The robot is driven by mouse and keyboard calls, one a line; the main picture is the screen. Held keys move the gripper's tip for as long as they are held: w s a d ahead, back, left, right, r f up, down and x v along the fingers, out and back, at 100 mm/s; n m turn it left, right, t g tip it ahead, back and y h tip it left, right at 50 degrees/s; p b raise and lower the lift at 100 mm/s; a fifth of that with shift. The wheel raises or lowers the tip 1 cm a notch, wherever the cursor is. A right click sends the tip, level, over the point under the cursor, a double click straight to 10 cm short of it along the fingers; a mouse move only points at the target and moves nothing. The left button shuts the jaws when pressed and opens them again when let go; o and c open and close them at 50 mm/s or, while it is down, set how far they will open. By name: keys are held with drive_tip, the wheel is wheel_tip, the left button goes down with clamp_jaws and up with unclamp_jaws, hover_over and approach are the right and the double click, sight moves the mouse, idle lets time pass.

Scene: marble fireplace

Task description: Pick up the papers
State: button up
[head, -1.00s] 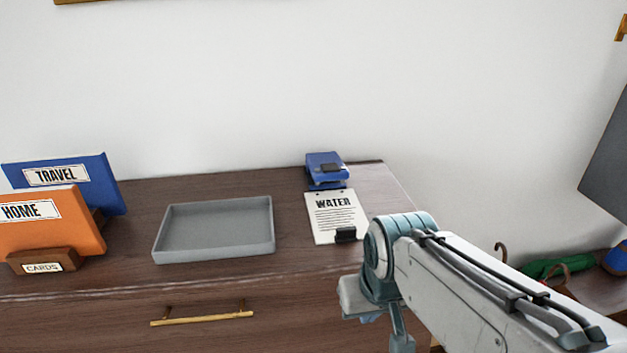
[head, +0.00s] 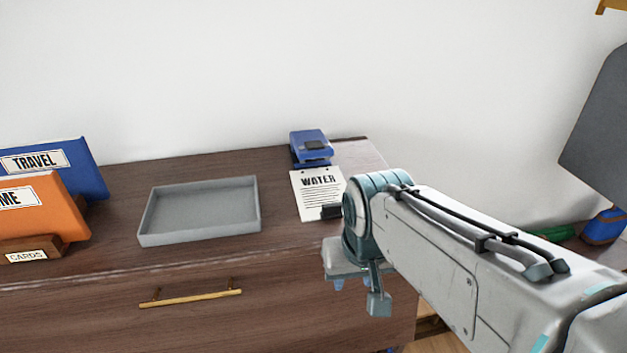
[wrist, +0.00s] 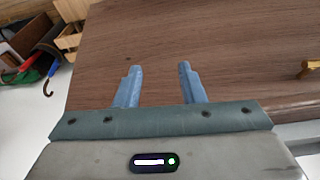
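The papers (head: 315,190), a white sheet headed WATER, lie on the right end of the dresser top in the head view. A black clip (head: 330,212) sits at their lower edge. My arm covers a little of the area just right of them. My gripper (wrist: 158,72) shows in the wrist view with its two blue fingers apart and nothing between them. The fingers point toward the dresser's brown wood front. In the head view the gripper is mostly hidden below the wrist, in front of the dresser and nearer than the papers. The papers do not show in the wrist view.
A blue hole punch (head: 311,146) stands at the back edge of the papers. An empty grey tray (head: 150,240) lies to their left on the dresser (head: 110,185). A blue TRAVEL folder (head: 80,165) and an orange folder (head: 45,205) stand far left. A gold handle (head: 190,298) juts from the drawer.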

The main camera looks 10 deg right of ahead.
drive_tip(key=w+a+r+m+g+h, duration=0.1)
drive_tip(key=w+a+r+m+h, duration=0.1)
drive_tip(key=w+r+m, duration=0.55)
drive_tip(key=m+g+h, duration=0.2)
drive_tip(key=m, duration=0.8)
approach(331, 204)
drive_tip(key=x, duration=0.3)
drive_tip(key=shift+s+d+f+p, duration=0.2)
drive_tip(key=shift+s+d+p, duration=0.1)
drive_tip(key=shift+s, duration=0.05)
drive_tip(key=shift+w+a+p+x, duration=0.15)
drive_tip(key=shift+p+x, duration=0.1)
drive_tip(key=shift+x, duration=1.1)
drive_tip(key=shift+w+a+p+x, duration=0.15)
drive_tip(key=shift+p+x, duration=0.1)
drive_tip(key=shift+x, duration=1.1)
drive_tip(key=shift+d+f, duration=0.1)
clamp_jaws()
